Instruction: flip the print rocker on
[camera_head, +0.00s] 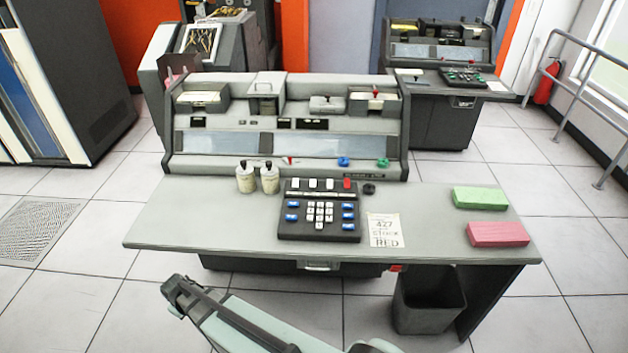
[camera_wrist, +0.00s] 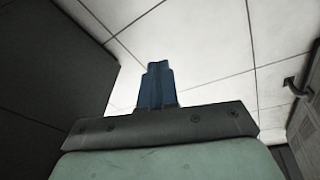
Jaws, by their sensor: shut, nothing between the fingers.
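The keypunch machine (camera_head: 285,172) stands on a grey desk, with a keyboard (camera_head: 320,212) in front of it. Small dark switches (camera_head: 285,123) sit on its upper panel, and a small red lever (camera_head: 290,160) is on the lower strip. White keys and one red key (camera_head: 348,183) line the keyboard's top. I cannot tell which is the print rocker, nor its position. My gripper (camera_wrist: 158,68) shows in the wrist view with its blue fingers shut and empty, touching nothing. In the head view my arm is below the desk's front edge, apart from the machine.
Two bottles (camera_head: 257,178) stand left of the keyboard. A paper note (camera_head: 385,230), a green block (camera_head: 480,198) and a pink block (camera_head: 497,234) lie to its right. A bin (camera_head: 428,305) is under the desk. The desk's left part is clear.

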